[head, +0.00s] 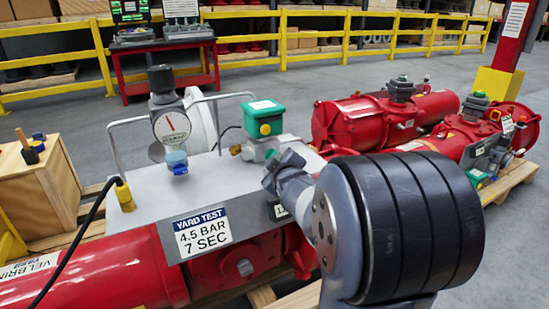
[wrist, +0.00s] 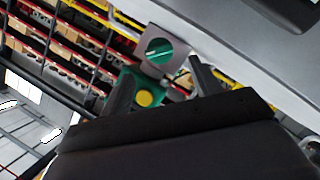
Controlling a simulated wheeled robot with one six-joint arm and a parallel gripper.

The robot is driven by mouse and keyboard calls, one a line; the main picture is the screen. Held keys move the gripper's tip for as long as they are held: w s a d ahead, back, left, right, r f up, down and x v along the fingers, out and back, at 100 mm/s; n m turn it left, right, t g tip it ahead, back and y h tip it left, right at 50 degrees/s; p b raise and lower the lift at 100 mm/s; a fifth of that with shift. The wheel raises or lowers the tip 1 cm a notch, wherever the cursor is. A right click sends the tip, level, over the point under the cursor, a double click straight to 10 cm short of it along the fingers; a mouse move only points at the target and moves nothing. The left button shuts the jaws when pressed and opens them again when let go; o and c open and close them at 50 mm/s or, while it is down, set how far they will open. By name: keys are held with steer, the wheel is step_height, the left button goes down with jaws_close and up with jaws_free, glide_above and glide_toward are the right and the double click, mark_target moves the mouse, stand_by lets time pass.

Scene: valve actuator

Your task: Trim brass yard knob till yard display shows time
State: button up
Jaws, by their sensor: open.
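In the head view a small brass knob (head: 236,150) sticks out at the left of a grey valve block (head: 259,152), under a green box (head: 263,115) with a yellow round face. My gripper (head: 281,168) is just right of and below that block, partly hidden by my own wrist. In the wrist view my gripper (wrist: 158,72) is open, with the green box (wrist: 128,84) and its yellow disc (wrist: 146,98) seen between and beyond the fingers. A grey plate with a round green window (wrist: 166,50) is also there. The brass knob is not clear in that view. I can read no time display.
A grey panel (head: 150,204) with a "YARD TEST 4.5 BAR 7 SEC" label (head: 203,233) sits on a red actuator (head: 110,268). A pressure gauge (head: 172,127), blue knob (head: 177,160) and metal handles stand on it. More red actuators (head: 375,118) lie behind.

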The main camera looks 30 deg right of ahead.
steer(key=p+v, duration=0.1)
steer(key=v, duration=0.5)
